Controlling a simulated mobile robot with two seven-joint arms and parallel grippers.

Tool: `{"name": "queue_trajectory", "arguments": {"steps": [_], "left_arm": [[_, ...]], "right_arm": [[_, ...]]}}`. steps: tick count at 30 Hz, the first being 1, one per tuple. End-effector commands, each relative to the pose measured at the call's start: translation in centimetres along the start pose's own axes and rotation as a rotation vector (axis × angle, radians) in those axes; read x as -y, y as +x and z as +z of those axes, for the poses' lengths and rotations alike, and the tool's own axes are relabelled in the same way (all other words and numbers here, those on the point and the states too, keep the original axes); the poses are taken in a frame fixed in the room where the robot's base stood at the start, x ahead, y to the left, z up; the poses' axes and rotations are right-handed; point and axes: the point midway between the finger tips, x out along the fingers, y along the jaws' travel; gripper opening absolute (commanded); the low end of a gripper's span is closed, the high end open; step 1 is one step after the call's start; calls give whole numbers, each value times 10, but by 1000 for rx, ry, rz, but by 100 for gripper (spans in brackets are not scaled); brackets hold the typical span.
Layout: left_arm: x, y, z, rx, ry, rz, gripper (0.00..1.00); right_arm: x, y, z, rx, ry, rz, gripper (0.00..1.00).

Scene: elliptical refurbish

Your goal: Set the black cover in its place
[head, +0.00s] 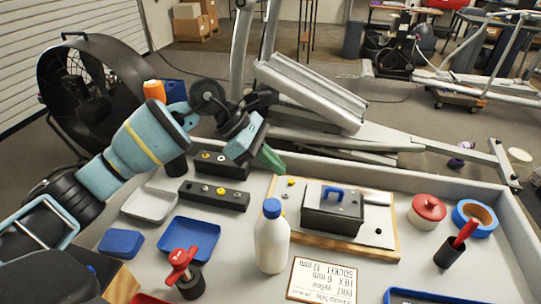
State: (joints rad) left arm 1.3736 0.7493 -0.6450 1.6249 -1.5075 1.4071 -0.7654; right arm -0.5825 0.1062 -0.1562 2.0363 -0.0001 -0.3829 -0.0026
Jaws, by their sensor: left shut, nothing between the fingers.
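The black cover (346,208) is a box shape with a blue handle on top. In the head view it rests on the wooden board (281,215), right of the middle; I cannot tell whether it sits fully flush. A light metal part (377,198) shows at its right side. My left gripper (271,162) has green fingertips and is shut and empty. It hangs above the back edge of the board, up and left of the cover, apart from it. My right gripper is not in view.
Two black blocks with knobs (214,196) lie left of the board. A white bottle (271,243) stands at its front left, with a text card (322,279) nearby. A red lidded pot (427,211), blue tape roll (474,218) and red-handled tool (456,241) stand right. Blue tray (189,239) lies left.

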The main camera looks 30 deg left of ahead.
Motion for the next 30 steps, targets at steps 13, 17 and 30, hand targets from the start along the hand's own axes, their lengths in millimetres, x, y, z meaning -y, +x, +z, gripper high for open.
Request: {"name": "queue_trajectory", "arguments": {"steps": [13,17,30], "left_arm": [[0,72,17,2,4,0,0],[0,81,25,1,1,0,0],[0,87,28,-1,0,0,0]], "right_arm": [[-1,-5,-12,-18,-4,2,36],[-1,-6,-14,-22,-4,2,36],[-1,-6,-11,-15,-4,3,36]]}}
